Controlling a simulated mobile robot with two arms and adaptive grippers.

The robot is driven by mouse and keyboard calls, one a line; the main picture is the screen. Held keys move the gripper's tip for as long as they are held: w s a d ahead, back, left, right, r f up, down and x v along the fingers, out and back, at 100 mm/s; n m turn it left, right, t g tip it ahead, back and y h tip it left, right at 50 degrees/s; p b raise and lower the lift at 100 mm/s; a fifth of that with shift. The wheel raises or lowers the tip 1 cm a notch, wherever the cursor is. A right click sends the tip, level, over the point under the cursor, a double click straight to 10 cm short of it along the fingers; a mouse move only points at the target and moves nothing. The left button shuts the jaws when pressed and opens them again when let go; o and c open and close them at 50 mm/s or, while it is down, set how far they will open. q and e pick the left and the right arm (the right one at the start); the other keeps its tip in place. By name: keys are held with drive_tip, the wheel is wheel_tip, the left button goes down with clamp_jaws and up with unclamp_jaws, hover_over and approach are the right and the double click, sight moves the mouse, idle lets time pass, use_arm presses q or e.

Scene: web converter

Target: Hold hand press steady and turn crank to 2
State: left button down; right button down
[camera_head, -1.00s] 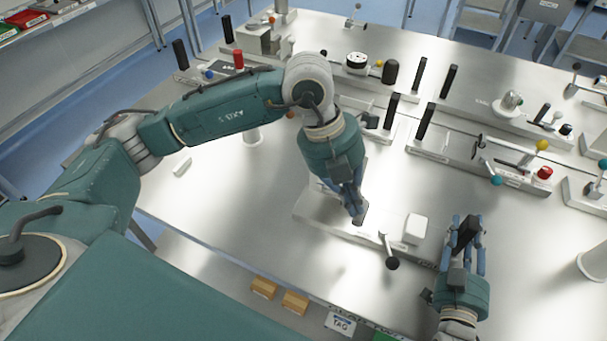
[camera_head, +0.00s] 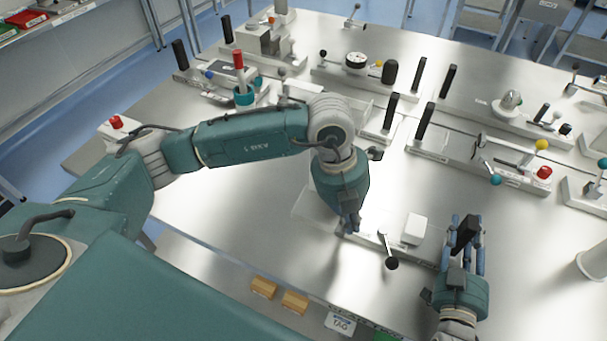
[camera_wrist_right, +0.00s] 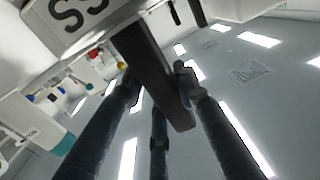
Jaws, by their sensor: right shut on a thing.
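The hand press has a long pale base plate (camera_head: 310,207) near the front of the table, with a white block (camera_head: 414,229) on it. A crank with a black ball knob (camera_head: 392,263) sticks out at its front side. My right gripper (camera_head: 467,236) is shut on a black upright handle (camera_head: 468,226) at the press's right end. In the right wrist view the black handle (camera_wrist_right: 150,70) runs between my fingers, under a labelled pale part. My left gripper (camera_head: 349,228) points down over the base plate, left of the crank, apart from the knob. Its fingertip gap is unclear.
Other stations fill the back of the table, including one with a red knob (camera_head: 238,60), a round black-and-white dial (camera_head: 356,61) and one with a yellow ball (camera_head: 542,145). A pale cylinder (camera_head: 594,263) stands at the right. The table's front left is clear.

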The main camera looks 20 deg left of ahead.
sight(340, 224)
use_arm(q)
drive_tip(key=shift+a+f, duration=0.5)
drive_tip(key=shift+f, duration=0.2)
drive_tip(key=shift+a+f+y, duration=0.1)
drive_tip(key=shift+f+y, duration=0.15)
drive_tip(key=shift+y, duration=0.05)
drive_tip(key=shift+a+f+y, duration=0.5)
drive_tip(key=shift+a+y, duration=0.05)
drive_tip(key=shift+y, duration=0.55)
drive_tip(key=shift+a+f+y, duration=0.25)
drive_tip(key=shift+a+y, duration=0.35)
drive_tip(key=shift+y, duration=0.3)
drive_tip(key=shift+a, duration=0.1)
